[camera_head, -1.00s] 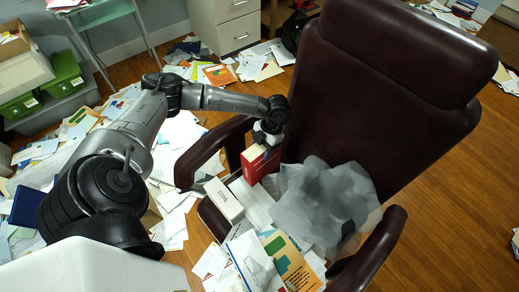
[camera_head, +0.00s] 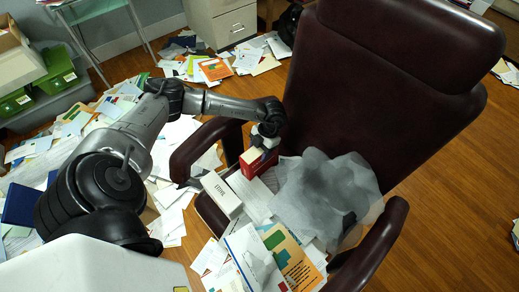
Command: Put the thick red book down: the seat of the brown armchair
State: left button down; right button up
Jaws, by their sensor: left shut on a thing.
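The brown armchair (camera_head: 400,70) stands right of centre with its tall back to the right and rear. The thick red book (camera_head: 262,163) is upright at the left rear of the seat, close to the left armrest. My left gripper (camera_head: 265,143) is shut on the top of the book and partly hides it. I cannot tell for sure whether the book's bottom edge touches the seat. Much of the seat is hidden under papers and other items. My right gripper does not show.
On the seat lie a white box (camera_head: 221,194), a crumpled translucent grey sheet (camera_head: 330,195) and several papers and booklets (camera_head: 290,262). The armrests (camera_head: 372,248) flank the seat. Loose papers cover the floor to the left. A cabinet (camera_head: 222,22) and green bins (camera_head: 57,68) stand behind.

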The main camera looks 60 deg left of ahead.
pick_arm(q)
jog(key=shift+c, duration=1.8)
grip_release()
